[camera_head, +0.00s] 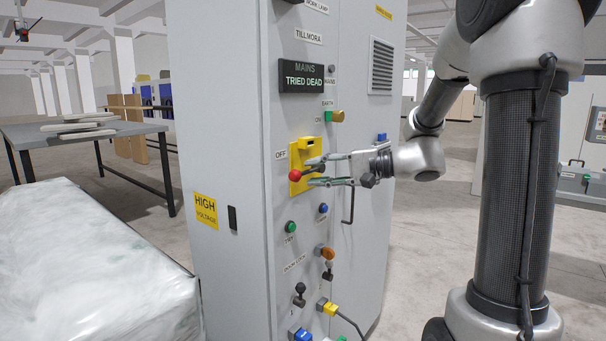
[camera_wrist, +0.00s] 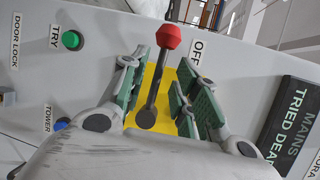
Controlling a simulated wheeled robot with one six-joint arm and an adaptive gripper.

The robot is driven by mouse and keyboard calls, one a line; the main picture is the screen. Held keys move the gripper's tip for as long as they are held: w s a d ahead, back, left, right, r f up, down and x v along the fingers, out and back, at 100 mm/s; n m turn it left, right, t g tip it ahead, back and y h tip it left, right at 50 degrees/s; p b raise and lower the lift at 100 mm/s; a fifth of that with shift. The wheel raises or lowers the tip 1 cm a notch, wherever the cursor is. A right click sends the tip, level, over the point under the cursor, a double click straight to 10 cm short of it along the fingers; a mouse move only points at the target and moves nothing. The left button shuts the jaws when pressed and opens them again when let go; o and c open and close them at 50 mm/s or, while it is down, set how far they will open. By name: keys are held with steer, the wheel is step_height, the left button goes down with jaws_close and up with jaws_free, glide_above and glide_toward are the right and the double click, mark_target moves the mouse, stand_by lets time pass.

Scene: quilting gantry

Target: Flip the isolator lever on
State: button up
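The isolator lever has a red knob (camera_head: 296,174) on a dark shaft and is mounted on a yellow plate (camera_head: 308,151) on the grey cabinet. In the head view the knob lies at the plate's left side, just below the OFF label (camera_head: 281,155). In the wrist view the lever's red knob (camera_wrist: 169,37) and shaft stand between my fingers, with the knob towards the OFF label. My gripper (camera_head: 318,173) is open around the lever, and the wrist view shows gaps on both sides of the shaft (camera_wrist: 160,85). The shaft is partly hidden by the fingers in the head view.
A TRIED DEAD display (camera_head: 302,78) sits above the lever. A green TRY button (camera_head: 291,227), a blue button (camera_head: 323,208) and several switches and plugs lie below. A bent handle (camera_head: 349,206) is beneath my wrist. A wrapped pale block (camera_head: 90,265) stands left of the cabinet.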

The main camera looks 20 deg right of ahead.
mark_target(305, 173)
steer(key=shift+x, duration=1.8)
steer(key=shift+c, duration=0.4)
steer(key=shift+d+f, duration=0.1)
jaws_close()
